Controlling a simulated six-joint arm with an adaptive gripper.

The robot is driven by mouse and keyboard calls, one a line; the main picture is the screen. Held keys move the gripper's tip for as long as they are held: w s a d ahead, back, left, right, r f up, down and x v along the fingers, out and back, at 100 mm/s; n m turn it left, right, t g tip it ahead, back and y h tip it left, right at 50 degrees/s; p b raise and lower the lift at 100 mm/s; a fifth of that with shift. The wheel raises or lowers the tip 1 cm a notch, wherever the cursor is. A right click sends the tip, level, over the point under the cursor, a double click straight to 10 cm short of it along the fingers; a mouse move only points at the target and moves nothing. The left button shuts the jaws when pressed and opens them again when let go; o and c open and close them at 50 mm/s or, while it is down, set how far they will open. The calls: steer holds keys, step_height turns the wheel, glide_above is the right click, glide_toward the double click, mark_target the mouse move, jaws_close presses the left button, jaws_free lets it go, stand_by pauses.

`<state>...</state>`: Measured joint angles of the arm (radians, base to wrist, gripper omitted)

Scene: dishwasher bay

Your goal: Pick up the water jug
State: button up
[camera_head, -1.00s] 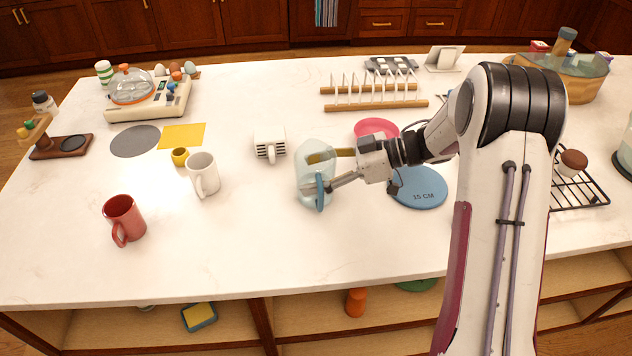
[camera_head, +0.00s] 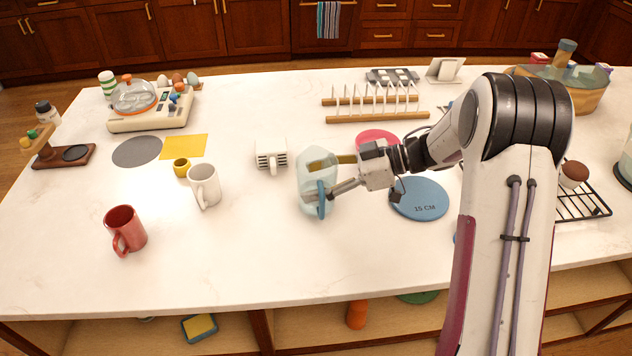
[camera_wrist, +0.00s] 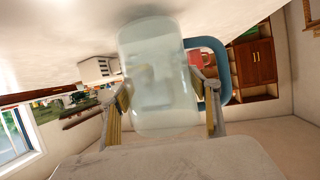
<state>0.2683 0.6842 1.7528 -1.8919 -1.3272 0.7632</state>
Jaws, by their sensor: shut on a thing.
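The water jug is a clear, pale blue vessel (camera_head: 312,163) with a blue handle (camera_head: 321,196), near the middle of the white counter in the head view. My gripper (camera_head: 337,174) comes from the right and is shut on the jug, one finger on each side of its body. In the wrist view the jug (camera_wrist: 155,80) fills the middle between the two fingers, with its blue handle (camera_wrist: 216,62) at the right. It looks upright in the head view. I cannot tell whether its base touches the counter.
A white mug (camera_head: 205,186) and a red mug (camera_head: 124,231) stand to the left. A blue disc (camera_head: 420,199) and pink plate (camera_head: 377,138) lie near my wrist. The counter in front is clear.

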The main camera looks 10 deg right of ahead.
step_height(320, 180, up, 8)
steer(key=shift+r, duration=0.25)
stand_by(0.8)
steer(key=shift+r, duration=0.1)
